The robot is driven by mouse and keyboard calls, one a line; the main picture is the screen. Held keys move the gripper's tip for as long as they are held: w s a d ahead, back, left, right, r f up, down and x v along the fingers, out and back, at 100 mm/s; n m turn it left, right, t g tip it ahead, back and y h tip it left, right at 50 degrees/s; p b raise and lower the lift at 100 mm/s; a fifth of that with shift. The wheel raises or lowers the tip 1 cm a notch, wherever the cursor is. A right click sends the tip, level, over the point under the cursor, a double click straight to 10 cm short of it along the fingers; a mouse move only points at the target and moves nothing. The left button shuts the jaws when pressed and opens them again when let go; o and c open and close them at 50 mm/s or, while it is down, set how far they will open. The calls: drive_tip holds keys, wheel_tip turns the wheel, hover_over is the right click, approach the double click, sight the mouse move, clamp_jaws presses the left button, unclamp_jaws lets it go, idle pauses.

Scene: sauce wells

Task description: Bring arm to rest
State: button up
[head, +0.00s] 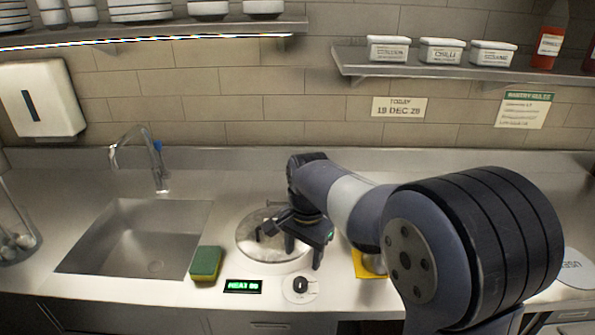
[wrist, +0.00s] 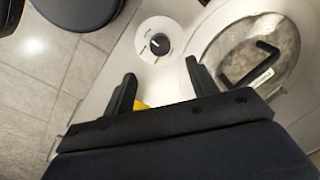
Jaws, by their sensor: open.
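My gripper (head: 304,250) is open and empty, with its fingers pointing down above the counter at the front right of a round lidded well. In the wrist view my gripper (wrist: 160,85) shows two black fingers set well apart with nothing between them. The round well has a clear lid with a black handle (head: 262,232); the lid also shows at the right of the wrist view (wrist: 262,62). The control knob (head: 300,285) stands on a white dial in front of the well, and shows in the wrist view (wrist: 159,44). My arm hides part of the counter's right side.
A sink (head: 140,240) with a faucet (head: 157,165) is at left. A green and yellow sponge (head: 206,263) lies beside a lit heat display (head: 243,286). A yellow item (head: 362,266) is partly behind my arm. Shelves (head: 460,71) hold labelled tubs. The back of the counter is clear.

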sight(301, 282)
drive_tip(key=f, duration=0.9)
drive_tip(key=shift+w+a+f, duration=0.15)
drive_tip(key=shift+a+f, duration=0.05)
drive_tip(key=shift+f, duration=0.15)
drive_tip(key=shift+n, duration=0.3)
drive_tip(key=shift+r, duration=0.1)
